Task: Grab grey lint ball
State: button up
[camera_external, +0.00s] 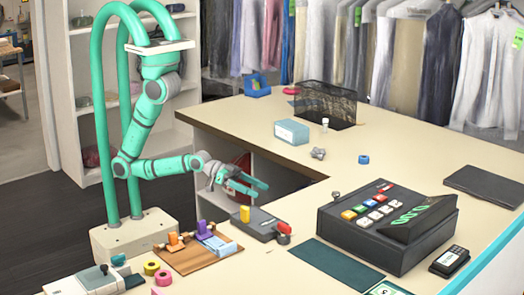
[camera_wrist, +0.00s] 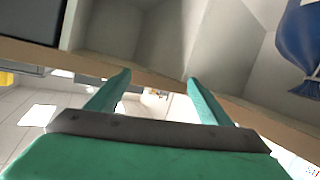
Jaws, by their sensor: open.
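A small grey lumpy object (camera_external: 318,153), which looks like the grey lint ball, lies on the cream counter (camera_external: 240,112), in front of a light blue box. My gripper (camera_external: 262,189) is open and empty, in front of the counter's inner edge, left of and nearer the camera than the lump, and well apart from it. In the wrist view, the two green fingers of my gripper (camera_wrist: 157,80) are spread with nothing between them. The lint ball does not show in the wrist view.
The light blue box (camera_external: 292,132), a blue roll (camera_external: 363,159) and a black wire basket (camera_external: 325,103) stand around the lump. A black cash register (camera_external: 385,225) stands at right.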

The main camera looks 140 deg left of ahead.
jog(key=w+a+r+n+g+y, duration=0.1)
jog(key=a+r, duration=0.1)
jog(key=a, duration=0.3)
jog(key=w+a+r+n+y, duration=0.1)
jog(key=w+a+r, duration=0.1)
jog(key=a+r, duration=0.15)
jog(key=g+y, duration=0.2)
jog(key=g, duration=0.1)
send_near(312, 151)
jog(key=w+a, duration=0.1)
jog(key=w+a+f, duration=0.1)
jog(key=shift+w+a+n, duration=0.2)
jog(key=shift+a+n, duration=0.15)
jog(key=shift+n, duration=0.05)
jog(key=shift+g, duration=0.3)
jog(key=shift+x, duration=3.7)
jog(key=shift+d, duration=0.1)
jog(key=c, duration=1.1)
